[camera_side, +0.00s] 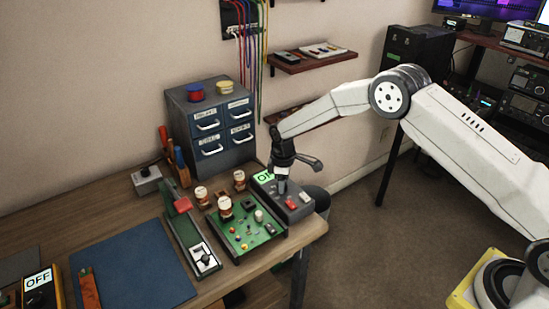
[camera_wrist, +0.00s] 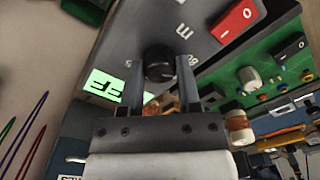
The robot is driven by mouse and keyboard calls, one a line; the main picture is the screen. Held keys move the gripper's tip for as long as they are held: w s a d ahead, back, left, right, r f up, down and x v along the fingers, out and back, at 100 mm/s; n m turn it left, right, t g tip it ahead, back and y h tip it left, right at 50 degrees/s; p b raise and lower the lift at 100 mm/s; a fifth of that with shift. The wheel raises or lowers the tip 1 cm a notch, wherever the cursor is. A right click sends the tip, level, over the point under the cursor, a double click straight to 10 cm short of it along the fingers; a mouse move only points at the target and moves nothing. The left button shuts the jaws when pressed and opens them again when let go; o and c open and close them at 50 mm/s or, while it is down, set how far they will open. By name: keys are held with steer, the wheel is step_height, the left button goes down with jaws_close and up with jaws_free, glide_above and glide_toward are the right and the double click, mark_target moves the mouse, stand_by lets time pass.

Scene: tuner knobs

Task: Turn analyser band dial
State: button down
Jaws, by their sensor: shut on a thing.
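The analyser (camera_side: 296,213) is a dark grey box at the right front corner of the bench. Its lit green display (camera_side: 264,177) is partly hidden by my gripper in the side view. The display (camera_wrist: 103,86) also shows upside down in the wrist view, partly covered by a finger, with the letters FF visible. The black round band dial (camera_wrist: 160,62) has white markings beside it on the panel. My gripper (camera_wrist: 160,76) has one finger on each side of the dial and is shut on it. In the side view my gripper (camera_side: 281,184) points down at the panel and hides the dial.
A red rocker switch (camera_wrist: 235,20) is on the same panel. A green circuit board (camera_side: 243,232) with knobs lies left of the analyser, with small jars (camera_side: 225,207) around it. A drawer cabinet (camera_side: 212,125) stands behind.

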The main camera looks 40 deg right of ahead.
steer(key=shift+c, duration=1.5)
jaws_free()
steer(key=shift+r, duration=0.15)
step_height(320, 180, up, 7)
steer(key=shift+r, duration=0.3)
steer(key=shift+s, duration=0.1)
steer(key=shift+s+d+r, duration=0.1)
steer(key=shift+s+r, duration=0.05)
steer(key=shift+r, duration=0.05)
steer(key=s+d+r+m+t, duration=0.1)
steer(key=s+r+m, duration=0.1)
steer(key=s, duration=0.7)
steer(key=s+d+r+m, duration=0.2)
steer(key=s+m, duration=0.2)
steer(key=s, duration=0.6)
steer(key=s+d+r+m+t, duration=0.1)
steer(key=s+r+m, duration=0.1)
steer(key=s, duration=0.7)
steer(key=shift+s+d+r+m+t, duration=0.2)
steer(key=shift+d+r+m+t, duration=0.15)
steer(key=shift+m, duration=0.25)
